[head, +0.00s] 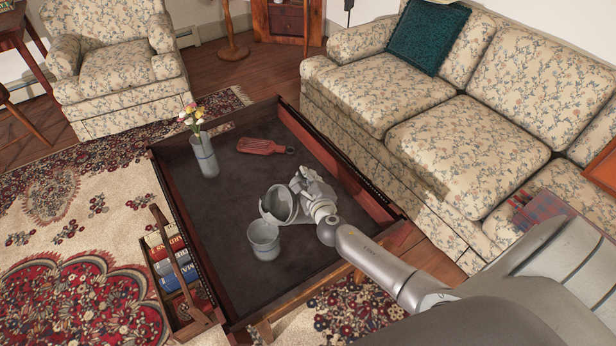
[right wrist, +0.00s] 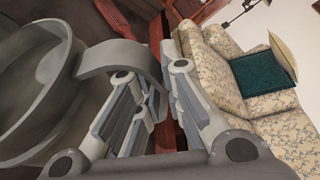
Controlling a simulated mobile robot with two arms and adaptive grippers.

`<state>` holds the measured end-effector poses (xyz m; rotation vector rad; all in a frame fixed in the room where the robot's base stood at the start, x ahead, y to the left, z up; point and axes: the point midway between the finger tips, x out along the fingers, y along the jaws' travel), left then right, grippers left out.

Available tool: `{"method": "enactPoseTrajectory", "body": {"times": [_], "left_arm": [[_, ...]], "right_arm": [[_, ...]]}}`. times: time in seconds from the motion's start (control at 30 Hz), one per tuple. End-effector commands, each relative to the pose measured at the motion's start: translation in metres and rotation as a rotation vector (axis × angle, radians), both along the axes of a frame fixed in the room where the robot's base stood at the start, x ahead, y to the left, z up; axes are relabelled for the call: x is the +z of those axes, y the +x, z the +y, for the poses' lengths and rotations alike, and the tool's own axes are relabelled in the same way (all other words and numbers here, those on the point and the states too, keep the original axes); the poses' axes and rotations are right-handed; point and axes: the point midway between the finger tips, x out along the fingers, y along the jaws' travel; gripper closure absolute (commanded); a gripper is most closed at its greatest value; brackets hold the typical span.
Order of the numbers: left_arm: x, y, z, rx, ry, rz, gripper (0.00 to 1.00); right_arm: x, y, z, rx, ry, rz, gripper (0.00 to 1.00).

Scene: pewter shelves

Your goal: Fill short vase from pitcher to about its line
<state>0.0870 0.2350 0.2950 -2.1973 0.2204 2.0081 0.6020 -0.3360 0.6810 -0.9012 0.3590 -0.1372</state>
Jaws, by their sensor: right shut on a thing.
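The short vase (head: 263,243), a grey open vessel, stands upright on the dark coffee table top (head: 230,200). The grey pitcher (head: 277,203) is just behind and to the right of it, tilted with its mouth toward the left. My right gripper (head: 302,187) is shut on the pitcher's handle. In the right wrist view the handle (right wrist: 118,58) passes between the fingers, and the pitcher's wide mouth (right wrist: 35,80) fills the left side. I cannot tell whether the pitcher touches the vase or the table. The vase's line and any liquid cannot be made out. My left gripper is not in view.
A tall vase (head: 203,158) with flowers stands at the table's left side. A red slatted object (head: 262,147) lies toward the back. A raised rim (head: 170,190) edges the table. A floral sofa (head: 420,130) stands to the right. The table's middle left is clear.

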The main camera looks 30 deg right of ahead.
Motion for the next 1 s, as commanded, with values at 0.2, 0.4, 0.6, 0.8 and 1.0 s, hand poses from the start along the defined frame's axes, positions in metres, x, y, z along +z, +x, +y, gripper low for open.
{"method": "enactPoseTrajectory", "body": {"times": [0.2,0.4,0.6,0.8,1.0], "left_arm": [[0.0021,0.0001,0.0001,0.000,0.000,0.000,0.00],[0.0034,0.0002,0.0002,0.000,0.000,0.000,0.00],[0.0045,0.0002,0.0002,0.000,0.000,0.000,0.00],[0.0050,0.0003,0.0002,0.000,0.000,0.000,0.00],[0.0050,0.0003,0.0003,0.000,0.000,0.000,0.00]], "right_arm": [[0.0073,0.0027,0.0013,0.000,-0.008,-0.010,1.00],[0.0087,0.0027,0.0025,0.001,-0.018,-0.011,1.00],[0.0099,0.0027,0.0035,0.001,-0.026,-0.011,1.00],[0.0105,0.0026,0.0041,0.001,-0.032,-0.011,1.00],[0.0105,0.0026,0.0041,0.000,-0.033,-0.011,1.00]]}}
